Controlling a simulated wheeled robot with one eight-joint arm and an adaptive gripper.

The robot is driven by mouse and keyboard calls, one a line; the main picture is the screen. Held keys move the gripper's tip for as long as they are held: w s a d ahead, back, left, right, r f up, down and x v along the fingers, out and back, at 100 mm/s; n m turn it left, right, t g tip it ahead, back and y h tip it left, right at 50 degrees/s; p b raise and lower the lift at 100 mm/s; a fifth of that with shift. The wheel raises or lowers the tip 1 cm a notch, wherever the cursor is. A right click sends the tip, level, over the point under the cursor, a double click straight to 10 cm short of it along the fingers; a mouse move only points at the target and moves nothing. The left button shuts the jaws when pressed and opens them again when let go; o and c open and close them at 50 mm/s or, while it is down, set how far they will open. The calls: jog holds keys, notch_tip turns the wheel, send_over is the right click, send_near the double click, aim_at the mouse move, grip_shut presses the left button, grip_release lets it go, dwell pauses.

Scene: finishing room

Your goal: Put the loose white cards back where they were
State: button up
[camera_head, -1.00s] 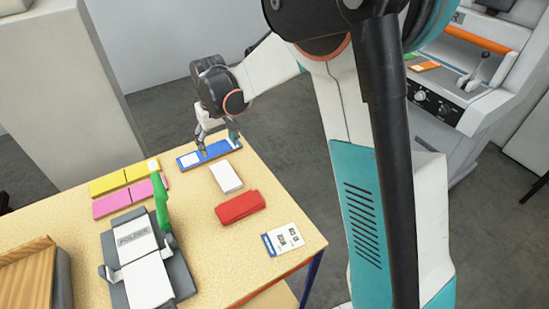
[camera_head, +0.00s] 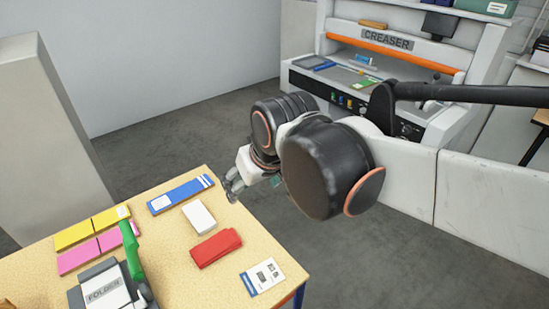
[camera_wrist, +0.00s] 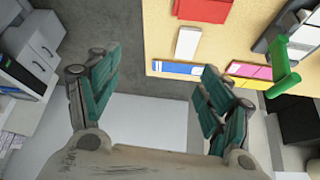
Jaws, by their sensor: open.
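A small white block (camera_head: 199,217), apparently the stacked white cards, lies flat on the table between the blue strip and the red object. It also shows in the wrist view (camera_wrist: 187,43). My gripper (camera_head: 233,185) is open and empty at the table's far right edge, right of the blue strip (camera_head: 180,195) and apart from the white block. The wrist view shows both teal fingers spread wide (camera_wrist: 160,80), with grey floor and a pale surface between them. A printed white card with a blue band (camera_head: 262,277) lies near the table's right corner.
The table (camera_head: 165,250) also holds a red object (camera_head: 215,247), yellow blocks (camera_head: 92,228), pink blocks (camera_head: 97,248) and a folder machine (camera_head: 103,291) with a green lever (camera_head: 132,249). A creaser machine (camera_head: 385,42) stands behind at right. Open floor lies between.

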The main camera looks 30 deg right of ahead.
jog(key=s+d+f+t, duration=0.1)
jog(key=s, duration=0.5)
jog(key=shift+d+f, duration=0.35)
jog(key=shift+d, duration=0.05)
jog(key=shift+s, duration=0.1)
notch_tip(320, 180, down, 7)
jog(key=b, duration=0.6)
jog(key=shift+r+b, duration=0.15)
jog(key=shift+b, duration=0.15)
